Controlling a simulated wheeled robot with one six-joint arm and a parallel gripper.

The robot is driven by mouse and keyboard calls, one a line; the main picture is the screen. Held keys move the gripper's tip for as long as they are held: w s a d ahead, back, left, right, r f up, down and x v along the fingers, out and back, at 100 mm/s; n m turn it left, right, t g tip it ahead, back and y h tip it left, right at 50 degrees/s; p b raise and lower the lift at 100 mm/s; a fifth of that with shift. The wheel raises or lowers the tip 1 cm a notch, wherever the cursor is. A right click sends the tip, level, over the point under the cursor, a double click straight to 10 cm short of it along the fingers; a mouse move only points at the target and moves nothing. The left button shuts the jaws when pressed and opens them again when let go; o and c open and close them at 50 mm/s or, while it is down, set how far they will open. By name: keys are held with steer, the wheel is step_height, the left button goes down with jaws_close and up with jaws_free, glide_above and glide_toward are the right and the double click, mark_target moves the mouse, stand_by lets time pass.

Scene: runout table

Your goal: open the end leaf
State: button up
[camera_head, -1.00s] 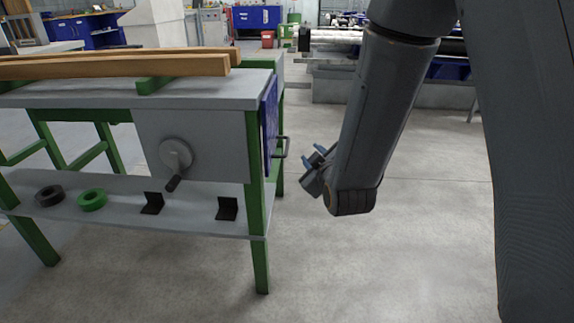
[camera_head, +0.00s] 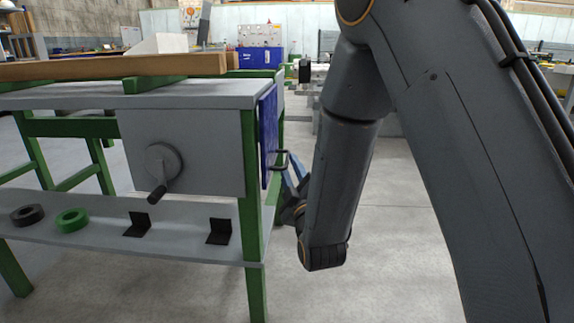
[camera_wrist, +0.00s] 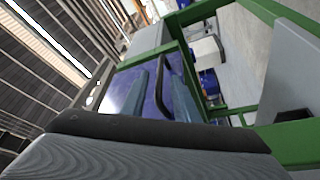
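The end leaf is a blue panel (camera_head: 268,135) hanging upright at the right end of the grey-topped table (camera_head: 190,95). A dark bar handle (camera_head: 283,158) sticks out from its face. In the wrist view the blue leaf (camera_wrist: 122,88) lies behind my fingers, and the handle (camera_wrist: 161,75) shows between the two blue fingers. My gripper (camera_head: 292,168) is at the handle in the head view, its fingers apart, one on each side of the handle. Gaps seem to remain beside the handle; contact cannot be made out. My arm hides part of the gripper.
Timber beams (camera_head: 120,67) lie on the table top. A crank wheel (camera_head: 162,165) is on the front panel. The lower shelf (camera_head: 180,235) holds a black ring, a green ring (camera_head: 72,220) and two black brackets. The floor right of the table is open.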

mark_target(287, 158)
steer(key=shift+b+x, duration=0.55)
steer(key=shift+x, duration=1.5)
steer(key=shift+c, duration=0.4)
jaws_close()
